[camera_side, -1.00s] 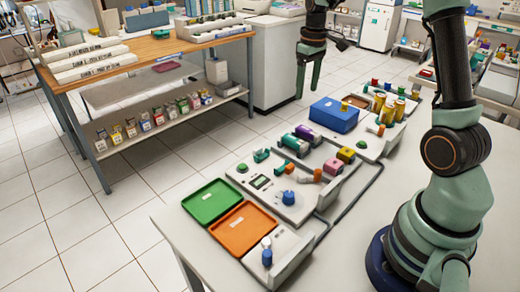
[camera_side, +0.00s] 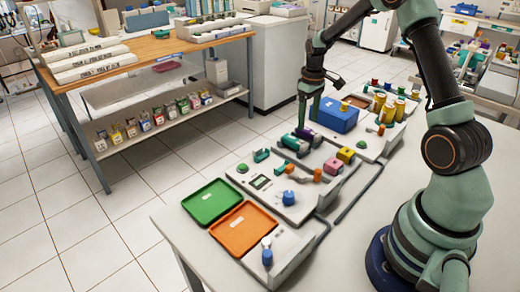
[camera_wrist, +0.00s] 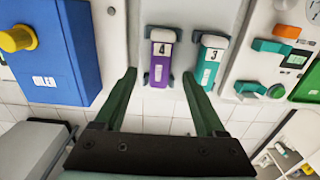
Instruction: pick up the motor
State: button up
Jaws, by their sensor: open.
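No part is labelled as the motor, so I cannot tell for certain which one it is. Two motor-like cylindrical units lie side by side: a purple one marked 4 (camera_wrist: 158,70) and a teal one marked 3 (camera_wrist: 209,68), each with a pale grey end. In the side view the teal unit (camera_side: 294,145) is nearer the camera than the purple unit. My gripper (camera_side: 308,120) hangs above the far side of these units, beside the blue box. In the wrist view my gripper (camera_wrist: 160,73) is open and empty, with its fingers apart and the purple unit showing between their tips.
A blue box (camera_side: 335,115) stands close to my gripper; in the wrist view it has a yellow knob (camera_wrist: 17,38). Yellow cylinders (camera_side: 389,108) stand beyond it.

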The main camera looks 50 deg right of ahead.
aim_at(308, 130)
notch_tip(308, 130, down, 3)
jog(key=shift+s+f, duration=0.1)
jog(key=shift+s, duration=0.05)
grip_shut()
